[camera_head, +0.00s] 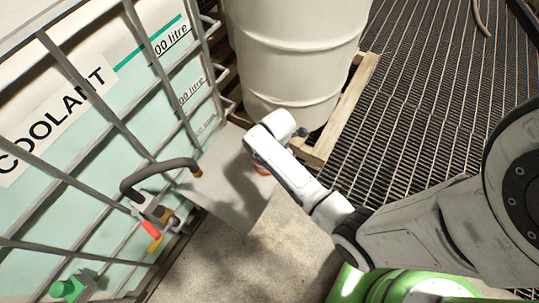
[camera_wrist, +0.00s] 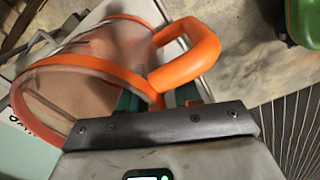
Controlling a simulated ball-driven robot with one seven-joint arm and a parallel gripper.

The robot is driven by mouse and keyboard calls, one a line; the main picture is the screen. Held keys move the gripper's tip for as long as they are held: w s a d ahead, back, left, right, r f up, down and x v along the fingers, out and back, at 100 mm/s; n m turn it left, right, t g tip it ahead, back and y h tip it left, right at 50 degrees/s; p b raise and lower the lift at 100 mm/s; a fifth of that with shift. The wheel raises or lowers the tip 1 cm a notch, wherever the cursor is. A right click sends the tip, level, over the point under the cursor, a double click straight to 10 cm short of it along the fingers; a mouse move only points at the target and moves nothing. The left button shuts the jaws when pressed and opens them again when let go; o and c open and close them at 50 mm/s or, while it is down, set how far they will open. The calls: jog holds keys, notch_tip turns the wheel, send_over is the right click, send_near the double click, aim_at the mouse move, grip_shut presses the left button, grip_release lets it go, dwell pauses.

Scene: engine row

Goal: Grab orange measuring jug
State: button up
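The orange measuring jug (camera_wrist: 85,68) fills the upper left of the wrist view. It has a clear body, an orange rim and a thick orange handle (camera_wrist: 193,57) that points right. My gripper (camera_wrist: 158,97) is right at the jug, with green-tipped fingers apart on either side of where the handle meets the rim. The rim and handle partly cover the fingers, so contact is unclear. In the head view only a sliver of orange on the jug (camera_head: 262,171) shows beside my wrist; the rest is hidden by my arm.
A grey plate (camera_head: 215,178) lies under the jug beside the caged coolant tank (camera_head: 95,110), whose hose (camera_head: 150,172) and valve jut out over it. A white drum (camera_head: 293,60) on a wooden pallet (camera_head: 345,105) stands behind. Metal grating (camera_head: 430,90) lies open at right.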

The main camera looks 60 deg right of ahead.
grip_shut()
dwell(0.5)
